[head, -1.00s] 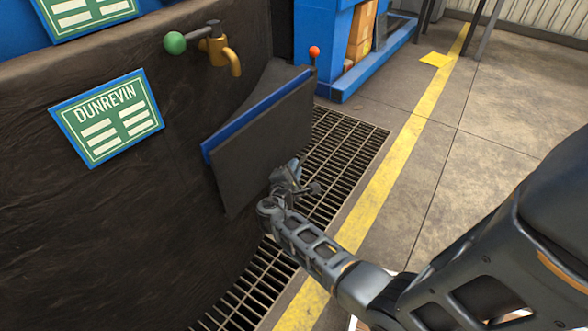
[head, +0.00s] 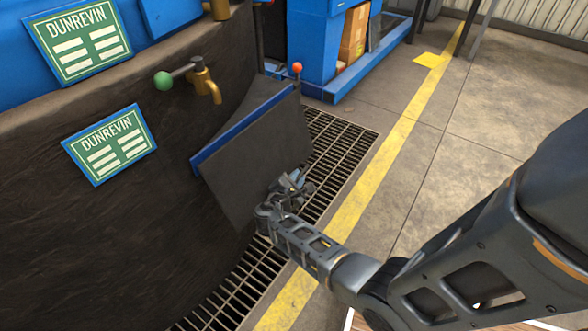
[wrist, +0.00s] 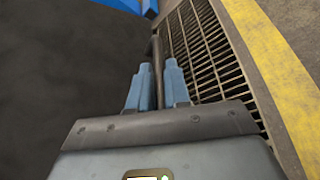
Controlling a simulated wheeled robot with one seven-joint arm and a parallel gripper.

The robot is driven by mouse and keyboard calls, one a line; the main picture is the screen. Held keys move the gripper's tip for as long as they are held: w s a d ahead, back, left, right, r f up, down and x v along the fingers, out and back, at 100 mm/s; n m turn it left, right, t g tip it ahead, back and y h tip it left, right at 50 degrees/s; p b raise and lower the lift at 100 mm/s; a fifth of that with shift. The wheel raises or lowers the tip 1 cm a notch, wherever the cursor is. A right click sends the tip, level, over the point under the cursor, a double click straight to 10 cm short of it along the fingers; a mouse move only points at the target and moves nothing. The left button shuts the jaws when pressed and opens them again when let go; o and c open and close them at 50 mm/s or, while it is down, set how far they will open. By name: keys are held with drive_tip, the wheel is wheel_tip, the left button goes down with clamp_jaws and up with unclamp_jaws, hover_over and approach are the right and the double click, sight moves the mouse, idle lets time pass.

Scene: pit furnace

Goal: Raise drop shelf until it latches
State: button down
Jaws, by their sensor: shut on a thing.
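The drop shelf (head: 255,150) is a dark flat panel with a blue strip along its upper edge, on the side of the dark furnace body. It hangs steeply tilted, its lower edge standing out from the wall. My gripper (head: 292,184) is at the panel's lower right edge. In the wrist view, my gripper's two blue-grey fingers (wrist: 158,72) are closed on the shelf's thin dark edge (wrist: 157,50). A small lever with an orange-red knob (head: 297,68) stands at the far end of the blue strip. The latch itself cannot be made out.
A brass tap (head: 207,85) with a green knob (head: 163,80) sticks out above the shelf. A green DUNREVIN sign (head: 110,145) is on the furnace side. Floor grating (head: 335,150) lies below, then a yellow line (head: 385,150) and open concrete. A blue rack (head: 325,50) stands behind.

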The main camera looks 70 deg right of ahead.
drive_tip(key=s+a+r+n+g+y+p, duration=0.1)
drive_tip(key=s+r+n+g+p, duration=0.2)
drive_tip(key=r+p, duration=0.9)
drive_tip(key=s+a+r+n+g+p, duration=0.1)
drive_tip(key=s+r+n+g+p, duration=0.2)
drive_tip(key=r+p, duration=0.9)
drive_tip(key=shift+s+a+r+n+g+y+p, duration=0.2)
drive_tip(key=shift+s+n+g+y+p, duration=0.15)
drive_tip(key=shift+s+n+p, duration=2.25)
drive_tip(key=shift+w+m+p, duration=0.7)
drive_tip(key=shift+m, duration=0.1)
drive_tip(key=c, duration=1.4)
unclamp_jaws()
drive_tip(key=shift+r, duration=0.1)
drive_tip(key=shift+c, duration=0.2)
drive_tip(key=shift+a, duration=0.1)
drive_tip(key=v, duration=0.7)
drive_tip(key=shift+a+p, duration=0.25)
drive_tip(key=shift+p, duration=0.05)
drive_tip(key=shift+w+a, duration=0.1)
